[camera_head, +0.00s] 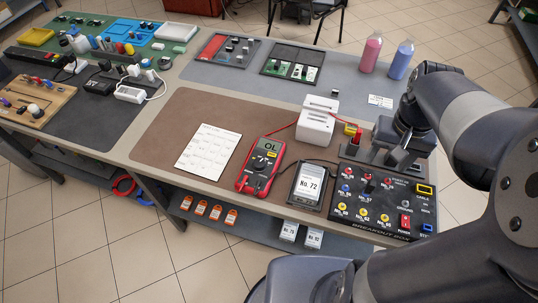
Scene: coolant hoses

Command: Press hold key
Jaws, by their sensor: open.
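A red multimeter (261,168) lies on the brown mat, its small screen reading "OL". It has a round dial in its lower half. Its keys are too small to tell apart, so I cannot pick out the hold key. My gripper (390,157) is open and points down over the back of the black breakout box (383,206), to the right of the multimeter and well apart from it. I see nothing between its fingers. The box top behind and below the fingers is partly hidden.
A black device labelled No. 72 (308,184) stands between multimeter and breakout box. A white box (318,122) with a red lead is behind. A paper sheet (208,150) lies left of the multimeter. Pink (371,53) and blue (400,60) bottles stand at the back.

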